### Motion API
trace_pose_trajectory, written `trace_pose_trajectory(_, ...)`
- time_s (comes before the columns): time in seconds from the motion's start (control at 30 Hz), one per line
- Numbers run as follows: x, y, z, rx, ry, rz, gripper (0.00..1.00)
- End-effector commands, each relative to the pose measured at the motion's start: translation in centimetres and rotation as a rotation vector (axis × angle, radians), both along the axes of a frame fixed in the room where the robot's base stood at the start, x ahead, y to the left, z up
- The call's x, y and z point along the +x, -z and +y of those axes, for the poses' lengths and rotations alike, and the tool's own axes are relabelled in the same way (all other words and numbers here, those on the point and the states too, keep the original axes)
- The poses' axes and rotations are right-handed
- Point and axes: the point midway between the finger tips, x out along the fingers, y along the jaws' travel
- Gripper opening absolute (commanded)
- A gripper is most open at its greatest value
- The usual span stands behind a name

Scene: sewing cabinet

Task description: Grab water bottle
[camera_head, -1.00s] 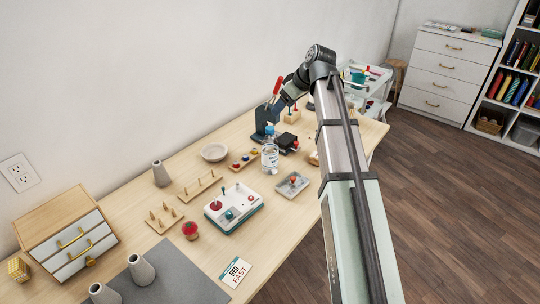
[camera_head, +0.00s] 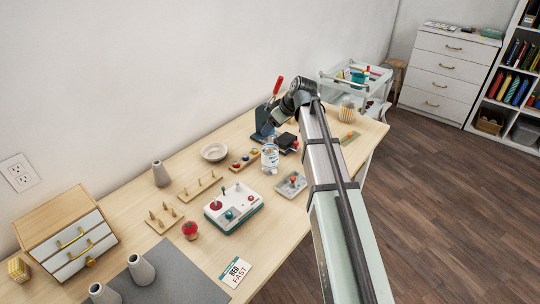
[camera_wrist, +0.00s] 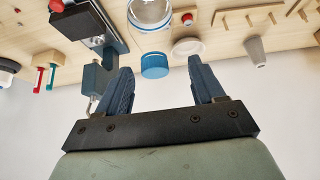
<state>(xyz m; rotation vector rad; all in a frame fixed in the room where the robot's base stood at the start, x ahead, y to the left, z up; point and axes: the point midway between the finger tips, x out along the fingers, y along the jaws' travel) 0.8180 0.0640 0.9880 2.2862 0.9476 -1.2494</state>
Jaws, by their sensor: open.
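The water bottle (camera_head: 270,159) is clear with a blue cap and stands upright on the wooden table. In the head view its top is partly covered by my gripper (camera_head: 269,136), which is over the bottle's cap end. In the wrist view the bottle's blue cap (camera_wrist: 154,66) lies between the lines of my two dark fingers, near the fingertips, with the clear body beyond it. My gripper (camera_wrist: 158,74) is open and empty, with visible gaps to the cap on both sides.
A dark clamp-like stand (camera_head: 263,122) and a black box (camera_head: 287,141) are close to the bottle. A wooden holder with colored pieces (camera_head: 243,162), a grey bowl (camera_head: 214,152), a grey tray (camera_head: 291,185) and a white sewing-kit-like box (camera_head: 233,208) stand around it.

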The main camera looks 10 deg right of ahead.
Motion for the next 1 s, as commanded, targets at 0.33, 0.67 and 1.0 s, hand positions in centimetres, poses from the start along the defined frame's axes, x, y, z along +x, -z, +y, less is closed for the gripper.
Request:
trace_pose_trajectory(0.33, 1.2, 1.6, 0.6, 0.000, 0.001, 0.001, 0.68)
trace_pose_trajectory(0.67, 2.7, 4.5, 1.8, -0.001, 0.000, -0.002, 0.68)
trace_pose_trajectory(1.0, 2.7, 4.5, 1.8, -0.001, 0.000, -0.002, 0.55)
